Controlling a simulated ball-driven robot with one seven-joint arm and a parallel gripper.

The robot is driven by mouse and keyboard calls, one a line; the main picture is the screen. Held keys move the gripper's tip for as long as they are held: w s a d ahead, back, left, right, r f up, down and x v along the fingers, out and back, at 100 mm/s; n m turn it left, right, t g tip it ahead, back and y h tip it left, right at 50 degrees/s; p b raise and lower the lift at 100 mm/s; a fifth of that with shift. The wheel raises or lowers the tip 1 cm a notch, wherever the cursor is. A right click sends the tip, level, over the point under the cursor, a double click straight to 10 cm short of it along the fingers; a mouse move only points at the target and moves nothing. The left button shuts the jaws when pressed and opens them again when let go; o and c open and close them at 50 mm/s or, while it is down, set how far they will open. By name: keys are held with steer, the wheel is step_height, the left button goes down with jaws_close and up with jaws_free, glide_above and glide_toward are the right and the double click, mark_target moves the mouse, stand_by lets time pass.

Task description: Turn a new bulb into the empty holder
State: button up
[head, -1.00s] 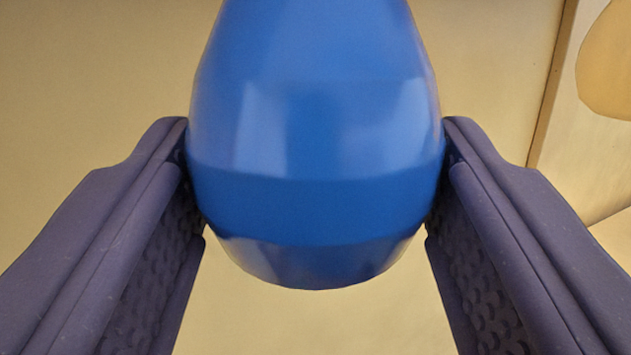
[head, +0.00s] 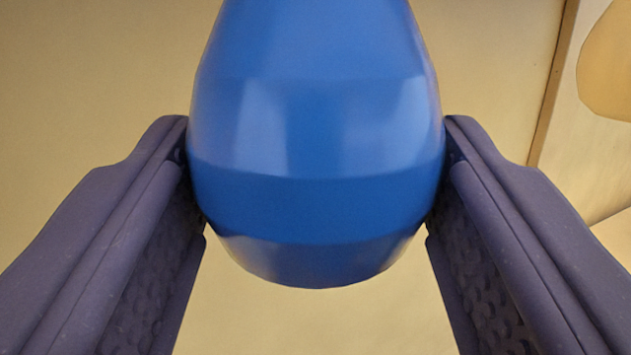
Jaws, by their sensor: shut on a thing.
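A glossy blue bulb (head: 316,130) fills the middle of the head view, its rounded end toward the bottom and its narrower part running off the top edge. My gripper (head: 316,205) is shut on the bulb, with one dark purple finger pressed against each side of its wide part. The bulb's narrow end is out of frame. The empty holder is not visible in this view.
A plain yellowish surface (head: 90,70) lies behind the bulb. At the right, a brown edge strip (head: 553,85) borders a paler panel, and a rounded tan thing (head: 608,65) shows at the upper right, cut off by the frame.

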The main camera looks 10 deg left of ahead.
mark_target(402, 111)
steer(key=shift+r, duration=1.2)
stand_by(1.3)
steer(key=shift+f+y+b, duration=0.1)
steer(key=shift+y+b, duration=0.3)
steer(key=shift+b, duration=0.9)
steer(key=n+y+b, duration=0.1)
steer(key=b, duration=0.2)
steer(key=shift+d+y, duration=0.1)
steer(key=shift+y, duration=0.3)
steer(key=shift+n+g+y+b, duration=0.4)
steer(key=shift+n+y+b, duration=0.1)
steer(key=shift+w+n+g+y+b, duration=0.1)
steer(key=shift+n+g+y+b, duration=0.2)
steer(key=shift+y+b, duration=0.25)
steer(key=shift+d+r+n+y+p, duration=0.1)
steer(key=shift+r+n+y+p, duration=0.3)
steer(key=shift+p, duration=0.35)
steer(key=shift+g+y+p, duration=0.3)
steer(key=shift+y, duration=0.05)
steer(key=n+g+y+p, duration=0.2)
steer(key=y+p, duration=0.1)
steer(key=p, duration=0.1)
steer(key=shift+w+d, duration=0.15)
